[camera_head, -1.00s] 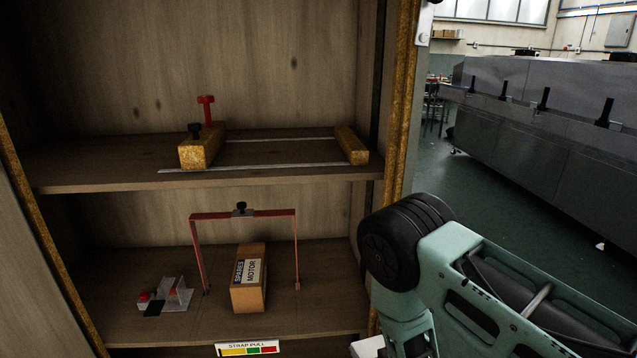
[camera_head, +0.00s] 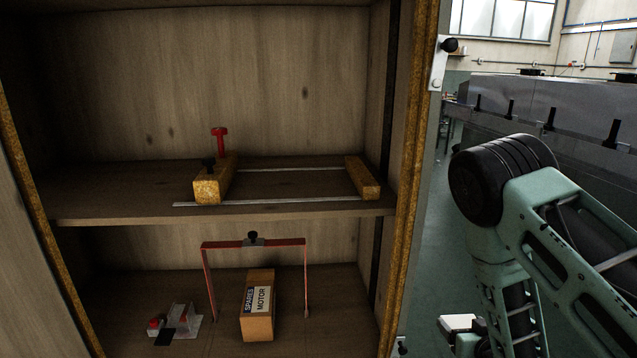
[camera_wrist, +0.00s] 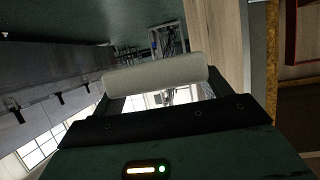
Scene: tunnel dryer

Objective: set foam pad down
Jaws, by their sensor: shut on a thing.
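The foam pad (camera_wrist: 155,81) is a pale, rounded bar in the wrist view. It lies crosswise at the tips of my gripper (camera_wrist: 160,92), which is shut on it. In the head view a white piece of the pad (camera_head: 458,322) shows at the bottom, right of the cabinet, beside my gripper (camera_head: 462,338), which is mostly cut off by the frame. The pad is held outside the cabinet, apart from its shelves.
The wooden cabinet has an upper shelf (camera_head: 120,205) with a yellow-ended frame (camera_head: 208,188) and a red T-shaped piece (camera_head: 219,140). Below are a spares motor box (camera_head: 257,310), a red arch (camera_head: 230,245) and a small grey bracket (camera_head: 185,318). A grey machine (camera_head: 560,125) stands behind right.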

